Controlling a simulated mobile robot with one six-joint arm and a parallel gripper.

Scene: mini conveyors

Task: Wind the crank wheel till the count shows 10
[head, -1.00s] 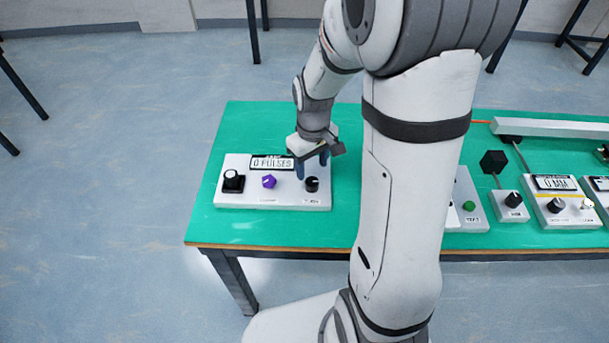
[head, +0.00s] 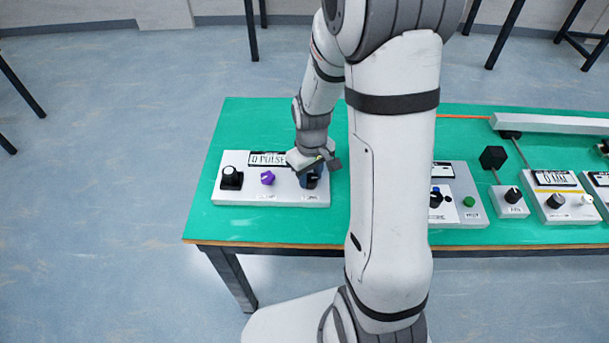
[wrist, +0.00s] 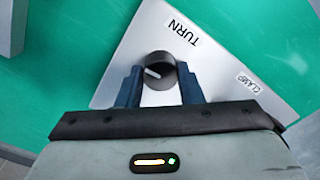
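A white counter box (head: 240,199) stands at the left end of the green table. Its display (head: 264,159) reads 0 with "PULSE" beside it; my gripper hides the display's right end. A black knob with a pale pointer line (wrist: 160,71) sits beside the label "TURN"; no other crank wheel is plain to see. My gripper (wrist: 160,80) is around this knob, one dark blue finger on each side, with thin gaps showing. It also shows over the box's right end in the head view (head: 313,180). A purple knob (head: 267,178) and a larger black knob (head: 231,177) sit left of it.
A "CLAMP" label (wrist: 247,85) is on the box face. To the right, past my arm, stand a box with a green button (head: 469,202), a small knob box (head: 512,208) and a box reading 0 MM (head: 556,213). Bare green table lies around the counter box.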

